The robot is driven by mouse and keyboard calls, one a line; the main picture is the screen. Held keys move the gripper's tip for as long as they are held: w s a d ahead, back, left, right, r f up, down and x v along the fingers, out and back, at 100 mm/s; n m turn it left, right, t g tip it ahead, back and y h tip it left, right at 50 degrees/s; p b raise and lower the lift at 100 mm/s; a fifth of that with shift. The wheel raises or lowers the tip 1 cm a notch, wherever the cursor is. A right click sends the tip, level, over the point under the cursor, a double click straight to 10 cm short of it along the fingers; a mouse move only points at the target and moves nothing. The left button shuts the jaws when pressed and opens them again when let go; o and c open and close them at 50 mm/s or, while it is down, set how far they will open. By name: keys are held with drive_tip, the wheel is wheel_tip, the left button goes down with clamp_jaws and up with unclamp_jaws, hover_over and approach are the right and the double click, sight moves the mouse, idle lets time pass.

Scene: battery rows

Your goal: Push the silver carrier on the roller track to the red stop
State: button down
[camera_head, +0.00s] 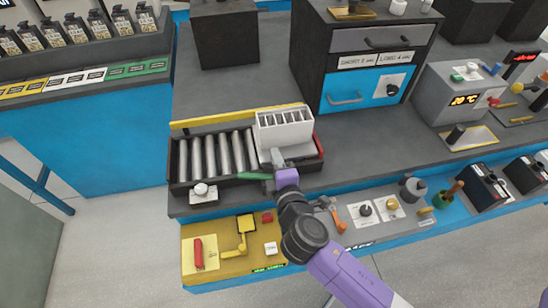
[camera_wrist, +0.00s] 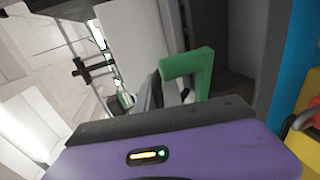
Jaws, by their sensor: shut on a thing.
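The silver carrier (camera_head: 307,149) sits at the right end of the roller track, with a white slotted rack (camera_head: 287,131) upright on it. The red stop (camera_head: 319,144) shows at the track's right end, close beside the carrier; I cannot tell whether they touch. My gripper (camera_head: 277,158) is at the carrier's front side, over the track's front edge. It is shut on what looks like a green handle (camera_head: 254,176), which shows as a bent green bar in the wrist view (camera_wrist: 190,64). The fingers partly hide the grip and the carrier's front.
Bare rollers (camera_head: 211,156) fill the track's left part. A yellow strip (camera_head: 235,117) runs behind it. A drawer cabinet (camera_head: 378,40) stands behind on the right. A yellow panel (camera_head: 222,262) with a red switch lies in front.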

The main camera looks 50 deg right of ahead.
drive_tip(key=shift+s+d+f, duration=0.15)
drive_tip(key=shift+s+d, duration=0.05)
drive_tip(key=shift+d, duration=0.05)
drive_tip(key=c, duration=1.8)
unclamp_jaws()
drive_tip(key=shift+o, duration=0.2)
drive_tip(key=b+v, duration=0.2)
drive_tip(key=v, duration=0.6)
drive_tip(key=shift+w, duration=0.1)
